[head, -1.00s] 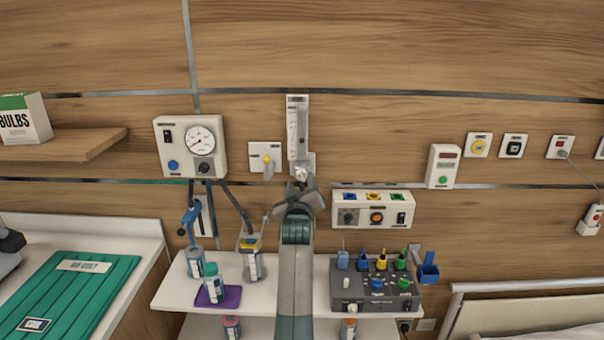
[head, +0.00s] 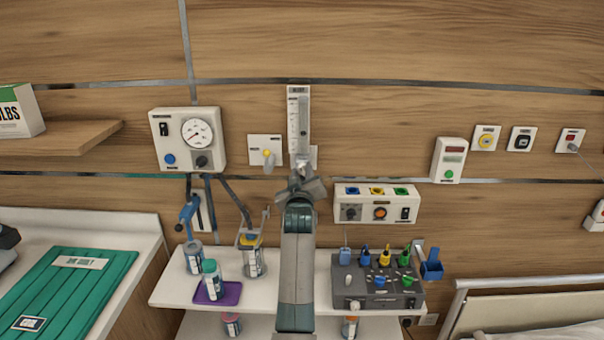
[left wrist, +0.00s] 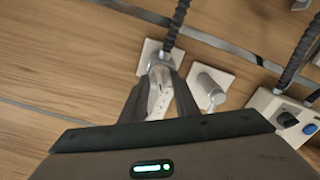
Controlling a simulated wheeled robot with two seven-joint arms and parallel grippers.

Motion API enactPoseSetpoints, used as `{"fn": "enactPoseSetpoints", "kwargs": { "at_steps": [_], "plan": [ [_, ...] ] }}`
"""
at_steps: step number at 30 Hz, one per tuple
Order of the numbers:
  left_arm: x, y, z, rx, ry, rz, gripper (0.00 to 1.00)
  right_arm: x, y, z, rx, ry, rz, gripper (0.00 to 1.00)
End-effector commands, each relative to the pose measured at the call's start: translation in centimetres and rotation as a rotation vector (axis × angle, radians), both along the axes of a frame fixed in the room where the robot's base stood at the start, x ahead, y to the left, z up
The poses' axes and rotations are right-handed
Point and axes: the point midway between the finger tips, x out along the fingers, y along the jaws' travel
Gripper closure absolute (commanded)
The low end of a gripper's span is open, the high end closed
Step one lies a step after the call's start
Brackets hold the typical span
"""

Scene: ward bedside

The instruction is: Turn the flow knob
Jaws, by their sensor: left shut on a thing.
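The flowmeter (head: 299,122), a tall white scale with a clear tube, is upright on the wall in the middle of the head view. My left gripper (head: 303,174) is at its lower end, and my arm rises to it from below. The gripper hides most of the flow knob in the head view. In the left wrist view the two dark fingers (left wrist: 160,98) are shut on the pale grey flow knob (left wrist: 159,77), one on each side. My right gripper is not in view.
A gauge box (head: 187,139) with hoses and a wall plate with a yellow knob (head: 266,152) are to the left. A socket panel (head: 376,204) is close on the right. Below, a white shelf (head: 318,268) carries bottles and a grey control box (head: 375,283).

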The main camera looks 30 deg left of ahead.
Motion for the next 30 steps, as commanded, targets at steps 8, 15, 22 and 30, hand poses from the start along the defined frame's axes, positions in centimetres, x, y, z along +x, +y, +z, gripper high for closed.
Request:
{"fn": "enactPoseSetpoints", "kwargs": {
  "at_steps": [8, 15, 22, 30],
  "plan": [
    [0.03, 0.04, 0.01, -0.050, -0.031, 0.000, 0.95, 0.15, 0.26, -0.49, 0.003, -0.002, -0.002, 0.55],
    [0.04, 0.04, 0.03, -0.050, -0.031, 0.000, 0.55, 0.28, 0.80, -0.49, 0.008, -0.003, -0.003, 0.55],
    [0.04, 0.03, 0.02, -0.050, -0.031, 0.000, 0.55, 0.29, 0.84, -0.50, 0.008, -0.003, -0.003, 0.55],
    [0.09, 0.03, 0.02, -0.051, -0.030, -0.001, 0.55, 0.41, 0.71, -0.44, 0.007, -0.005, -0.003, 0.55]
  ]
}}
